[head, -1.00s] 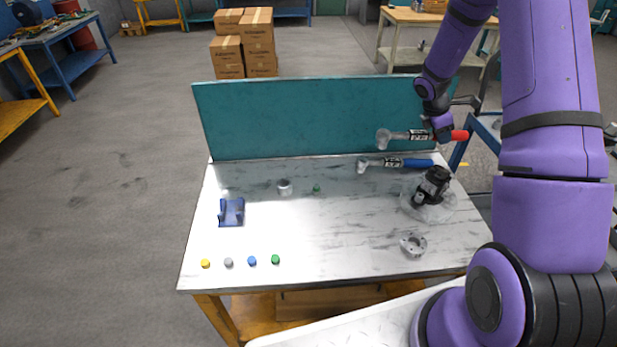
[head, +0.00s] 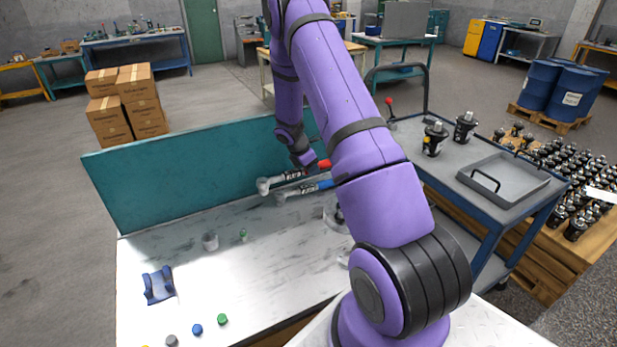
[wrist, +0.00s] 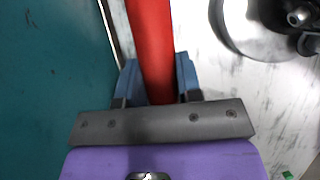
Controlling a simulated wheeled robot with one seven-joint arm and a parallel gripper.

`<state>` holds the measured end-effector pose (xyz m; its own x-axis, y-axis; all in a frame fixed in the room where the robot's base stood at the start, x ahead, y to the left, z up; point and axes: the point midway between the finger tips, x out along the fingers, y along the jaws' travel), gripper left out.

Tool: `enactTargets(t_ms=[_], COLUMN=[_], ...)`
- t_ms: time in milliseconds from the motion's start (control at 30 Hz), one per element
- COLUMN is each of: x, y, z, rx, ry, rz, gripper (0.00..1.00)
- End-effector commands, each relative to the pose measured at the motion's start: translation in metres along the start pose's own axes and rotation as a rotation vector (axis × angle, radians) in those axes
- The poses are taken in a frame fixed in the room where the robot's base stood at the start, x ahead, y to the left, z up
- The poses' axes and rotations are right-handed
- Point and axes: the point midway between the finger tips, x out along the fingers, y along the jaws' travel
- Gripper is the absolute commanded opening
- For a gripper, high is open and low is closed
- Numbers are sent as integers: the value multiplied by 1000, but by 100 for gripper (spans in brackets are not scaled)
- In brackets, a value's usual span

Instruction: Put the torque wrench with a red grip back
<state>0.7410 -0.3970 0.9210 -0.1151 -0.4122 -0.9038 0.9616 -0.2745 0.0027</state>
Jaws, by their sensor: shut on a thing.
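The torque wrench with a red grip (head: 265,186) is held above the back of the table, close to the teal panel, with its round metal head to the left. My gripper (head: 312,165) is shut on its red grip. The wrist view shows the red grip (wrist: 151,45) between the two blue-grey fingers of my gripper (wrist: 157,82). A second torque wrench with a blue grip (head: 311,187) is just below and in front of it. Whether the two touch I cannot tell. The right end of the blue grip is hidden by my arm.
The teal panel (head: 190,180) rises along the back edge of the table (head: 240,285). A blue cart (head: 430,180) with motors and a grey tray stands to the right.

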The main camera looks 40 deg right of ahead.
Motion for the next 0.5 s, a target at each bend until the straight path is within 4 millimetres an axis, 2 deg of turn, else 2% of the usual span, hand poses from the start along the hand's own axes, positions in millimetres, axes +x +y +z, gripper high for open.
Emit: enactTargets(t_ms=[233,500], x=[27,30], y=[0,0], z=[-13,-14], rx=[-2,0], ry=[0,0], rz=[-2,0], gripper=[0,0])
